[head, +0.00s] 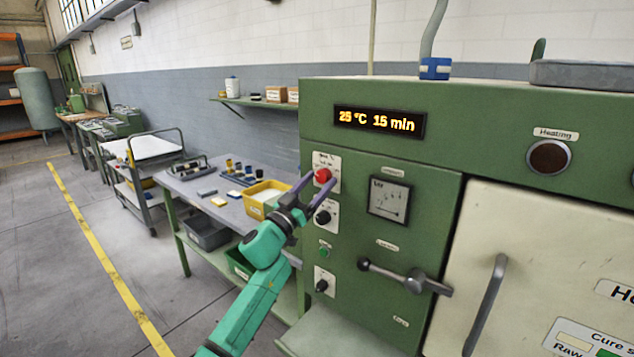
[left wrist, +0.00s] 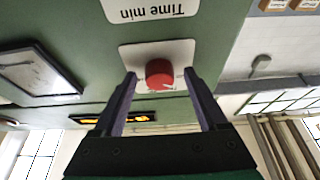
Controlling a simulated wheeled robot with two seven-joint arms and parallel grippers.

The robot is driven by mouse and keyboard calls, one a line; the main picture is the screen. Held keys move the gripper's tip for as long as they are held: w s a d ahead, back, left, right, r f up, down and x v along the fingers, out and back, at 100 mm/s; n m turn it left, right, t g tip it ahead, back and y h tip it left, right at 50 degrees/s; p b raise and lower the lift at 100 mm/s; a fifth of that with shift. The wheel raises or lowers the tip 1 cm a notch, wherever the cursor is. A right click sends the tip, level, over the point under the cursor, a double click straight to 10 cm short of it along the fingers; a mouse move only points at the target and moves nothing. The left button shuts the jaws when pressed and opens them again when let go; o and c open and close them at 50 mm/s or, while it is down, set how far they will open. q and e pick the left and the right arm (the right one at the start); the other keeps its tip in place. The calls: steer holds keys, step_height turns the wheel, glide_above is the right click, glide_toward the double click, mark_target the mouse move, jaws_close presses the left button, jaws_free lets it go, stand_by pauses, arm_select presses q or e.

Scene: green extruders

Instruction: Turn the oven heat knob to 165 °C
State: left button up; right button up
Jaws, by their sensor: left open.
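The green oven (head: 450,130) stands at the right in the head view, and its display (head: 379,120) reads 25 °C 15 min. A red knob (head: 322,175) sits on a pale plate near the top of its left column of controls. In the left wrist view, which is upside down, the red knob (left wrist: 159,74) shows between my fingers. My left gripper (head: 321,182) is open, one finger on each side of the red knob, with visible gaps; contact is not seen. A black knob (head: 323,217) is below, and the wrist view shows a "Time min" label (left wrist: 152,10).
A gauge (head: 389,198) and a lever handle (head: 405,277) are right of the knobs. A lower black knob (head: 322,285) and green button (head: 324,252) are beneath. A workbench (head: 205,205) with a yellow bin (head: 262,198) stands left of the oven.

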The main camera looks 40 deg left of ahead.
arm_select(q)
jaws_close()
